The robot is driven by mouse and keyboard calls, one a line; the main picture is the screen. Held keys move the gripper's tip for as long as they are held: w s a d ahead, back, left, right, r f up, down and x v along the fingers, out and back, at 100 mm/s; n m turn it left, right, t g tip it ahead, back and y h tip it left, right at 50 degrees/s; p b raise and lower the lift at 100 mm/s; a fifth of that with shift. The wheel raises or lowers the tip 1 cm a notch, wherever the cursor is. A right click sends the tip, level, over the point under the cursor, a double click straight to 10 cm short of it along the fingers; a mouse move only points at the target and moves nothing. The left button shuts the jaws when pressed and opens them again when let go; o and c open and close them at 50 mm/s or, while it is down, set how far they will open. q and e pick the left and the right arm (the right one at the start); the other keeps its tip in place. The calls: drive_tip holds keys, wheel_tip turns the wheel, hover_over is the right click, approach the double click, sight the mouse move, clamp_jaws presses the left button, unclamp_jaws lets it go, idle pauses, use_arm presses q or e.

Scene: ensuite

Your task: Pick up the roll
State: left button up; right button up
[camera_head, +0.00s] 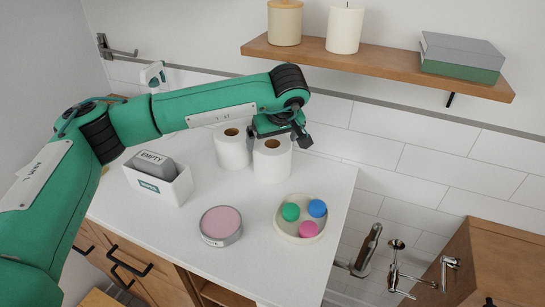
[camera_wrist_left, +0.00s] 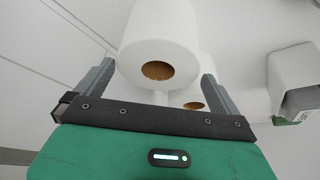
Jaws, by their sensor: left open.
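Two white toilet rolls stand upright at the back of the white counter (camera_head: 152,231) in the head view. The right roll (camera_head: 272,163) is partly under my left gripper (camera_head: 280,130), and the left roll (camera_head: 232,150) stands beside it. In the left wrist view one roll (camera_wrist_left: 160,35) sits large between the two open fingers of my left gripper (camera_wrist_left: 157,85), with its brown core hole facing me. The other roll (camera_wrist_left: 192,95) shows partly behind the gripper's edge. The fingers are apart. Whether they touch the roll cannot be told. My right gripper is not in view.
A pink-topped round tin (camera_head: 221,224) and a dish (camera_head: 283,230) with coloured balls are in front.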

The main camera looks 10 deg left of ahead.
sight(272, 147)
use_arm(q)
drive_tip(key=p+x, duration=0.1)
drive_tip(key=x, duration=0.3)
drive_tip(key=shift+d+f, duration=0.1)
drive_tip(key=shift+w+f, duration=0.15)
drive_tip(key=shift+f, duration=0.15)
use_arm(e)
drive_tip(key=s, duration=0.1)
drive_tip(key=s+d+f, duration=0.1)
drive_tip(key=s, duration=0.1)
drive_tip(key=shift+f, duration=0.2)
use_arm(q)
drive_tip(key=c, duration=0.8)
drive_tip(key=shift+r, duration=0.1)
drive_tip(key=shift+c, duration=0.2)
